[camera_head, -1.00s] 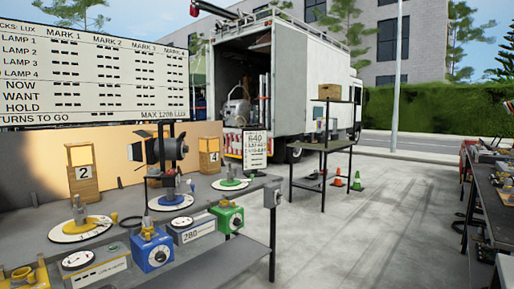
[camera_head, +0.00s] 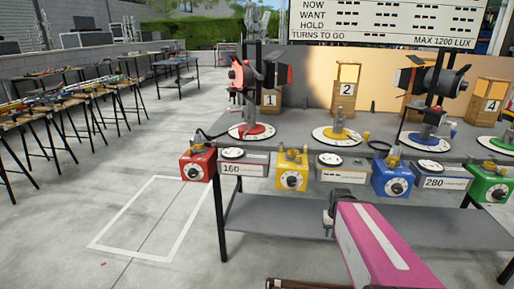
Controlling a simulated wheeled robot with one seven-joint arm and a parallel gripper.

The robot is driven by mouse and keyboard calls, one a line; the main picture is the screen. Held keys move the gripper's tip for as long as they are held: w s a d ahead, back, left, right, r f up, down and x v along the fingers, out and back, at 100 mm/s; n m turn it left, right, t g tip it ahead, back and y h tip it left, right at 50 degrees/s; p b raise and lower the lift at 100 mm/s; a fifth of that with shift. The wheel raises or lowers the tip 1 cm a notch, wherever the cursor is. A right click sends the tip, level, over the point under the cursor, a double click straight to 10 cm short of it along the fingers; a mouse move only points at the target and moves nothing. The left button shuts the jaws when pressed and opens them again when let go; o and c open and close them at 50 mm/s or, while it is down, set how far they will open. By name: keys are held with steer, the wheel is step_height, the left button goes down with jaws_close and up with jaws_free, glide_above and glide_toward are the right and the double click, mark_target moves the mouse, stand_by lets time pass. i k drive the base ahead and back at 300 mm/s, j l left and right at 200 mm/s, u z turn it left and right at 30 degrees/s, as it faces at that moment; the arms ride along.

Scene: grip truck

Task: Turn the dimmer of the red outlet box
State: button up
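The red outlet box (camera_head: 198,164) sits at the left end of the row along the bench front. A pink arm link of mine with a white stripe rises from the lower right. A small dark end piece (camera_head: 329,214) shows at its far end, right of and nearer than the red box, and apart from it. I cannot make out gripper fingers there or whether they are open.
Yellow (camera_head: 292,171), blue (camera_head: 393,180) and green (camera_head: 490,186) boxes continue the row. A meter reading 160 (camera_head: 245,163) stands beside the red box. Lamps stand on the bench behind. A white floor outline (camera_head: 152,220) marks clear ground at left. Trestle tables stand farther left.

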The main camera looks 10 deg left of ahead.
mark_target(193, 172)
steer(key=i+u, duration=0.1)
steer(key=u, duration=1.4)
steer(key=i+j, duration=0.05)
